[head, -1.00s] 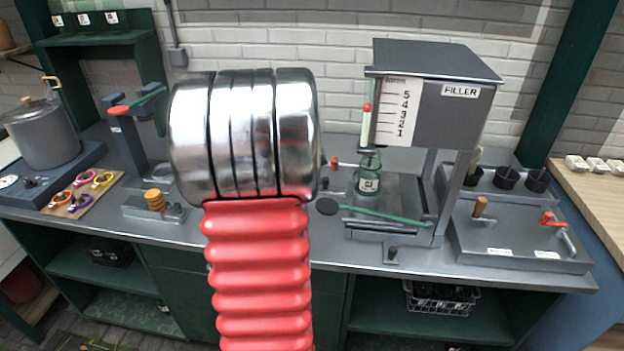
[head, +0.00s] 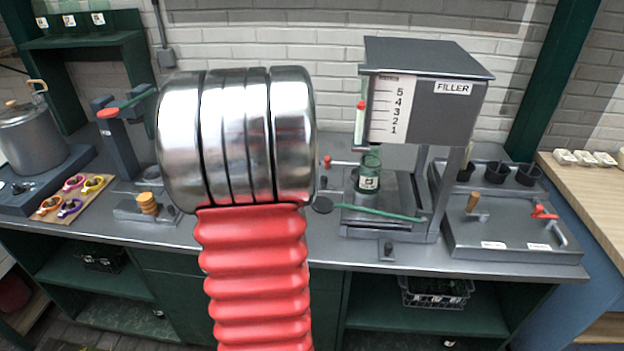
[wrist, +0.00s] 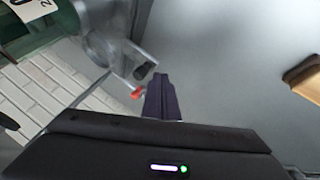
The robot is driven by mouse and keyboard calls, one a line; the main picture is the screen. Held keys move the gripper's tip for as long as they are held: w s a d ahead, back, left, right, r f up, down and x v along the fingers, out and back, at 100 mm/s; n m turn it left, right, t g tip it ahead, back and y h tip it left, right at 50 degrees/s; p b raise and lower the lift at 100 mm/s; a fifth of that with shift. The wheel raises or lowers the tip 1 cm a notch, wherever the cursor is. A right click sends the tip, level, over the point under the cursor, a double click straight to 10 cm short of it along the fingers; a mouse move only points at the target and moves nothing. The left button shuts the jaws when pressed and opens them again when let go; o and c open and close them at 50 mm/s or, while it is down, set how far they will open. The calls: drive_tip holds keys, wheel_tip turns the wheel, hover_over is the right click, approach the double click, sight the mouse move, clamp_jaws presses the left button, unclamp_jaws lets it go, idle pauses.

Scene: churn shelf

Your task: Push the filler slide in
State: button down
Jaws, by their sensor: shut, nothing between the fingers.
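The filler (head: 425,112) is a grey box on posts, with a white 1-to-5 scale, at the right in the head view. Below it is a metal slide bed (head: 405,190) with a small dark knob (head: 388,250) at its front. A green glass bottle (head: 369,172) stands upright under the filler's left side. In the head view my red and silver arm covers the centre and my gripper is hidden. In the wrist view my dark gripper (wrist: 162,98) is shut and empty. A small red tip (wrist: 137,93) shows beside it; I cannot tell if they touch.
A green rod (head: 380,213) crosses the bed's front. A grey unit (head: 510,230) with handles stands to the right. At left are a capping stand (head: 118,145), a board of coloured rings (head: 75,194) and a pot (head: 32,140). Bare bench lies along the front.

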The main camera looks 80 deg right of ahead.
drive_tip(key=w+v, duration=0.1)
drive_tip(key=v, duration=1)
drive_tip(key=shift+w+a+f, duration=0.2)
drive_tip(key=shift+w+f, duration=0.1)
drive_tip(key=shift+f, duration=0.05)
drive_tip(key=w+a+r+n+t+y, duration=0.1)
drive_tip(key=w+a+n+t, duration=0.1)
drive_tip(key=w+a, duration=0.45)
drive_tip(key=w+a+n+t, duration=0.1)
drive_tip(key=w+a+n, duration=0.15)
drive_tip(key=a, duration=0.75)
drive_tip(key=w+a+r+n+t+y, duration=0.1)
drive_tip(key=w+a+t, duration=0.1)
drive_tip(key=w+a, duration=0.5)
drive_tip(key=s+a+n+t+y, duration=0.1)
drive_tip(key=a+n+y, duration=0.1)
drive_tip(key=a, duration=1.1)
drive_tip(key=s+a+f+n+t+y, duration=0.1)
drive_tip(key=s+a+n+y, duration=0.1)
drive_tip(key=a, duration=1.2)
drive_tip(key=n+y, duration=0.1)
drive_tip(key=n, duration=0.1)
drive_tip(key=shift+s+a+f+n+t, duration=0.2)
drive_tip(key=shift+s+a+n+t, duration=0.1)
drive_tip(key=shift+s+n, duration=0.05)
